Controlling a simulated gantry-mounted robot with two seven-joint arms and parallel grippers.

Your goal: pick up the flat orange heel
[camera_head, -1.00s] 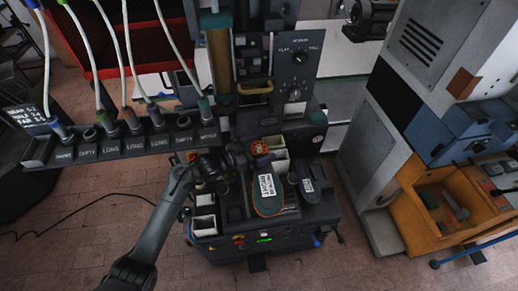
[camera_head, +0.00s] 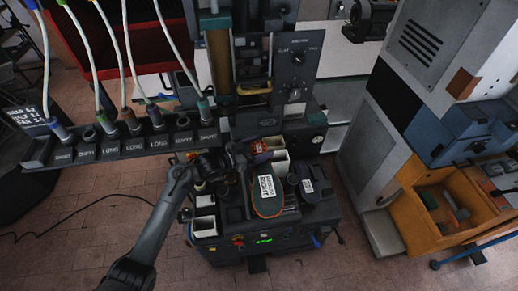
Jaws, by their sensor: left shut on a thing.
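The orange heel (camera_head: 259,145) is small and sits at the upper left of the shoe machine's top, in front of the press column. My left gripper (camera_head: 248,152) reaches in from the left and is shut on it. The gripper's dark fingers hide part of the heel, and a purplish bit shows just under it. Whether the heel is clear of the surface below is too small to tell. My right gripper is not in view.
White bins (camera_head: 280,166) stand just right of the heel. A dark shoe form labelled RIGHT (camera_head: 265,199) lies in front, and a smaller labelled one (camera_head: 307,187) beside it. A labelled tool rack (camera_head: 128,142) with hoses lies left. An orange bin (camera_head: 436,205) stands right.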

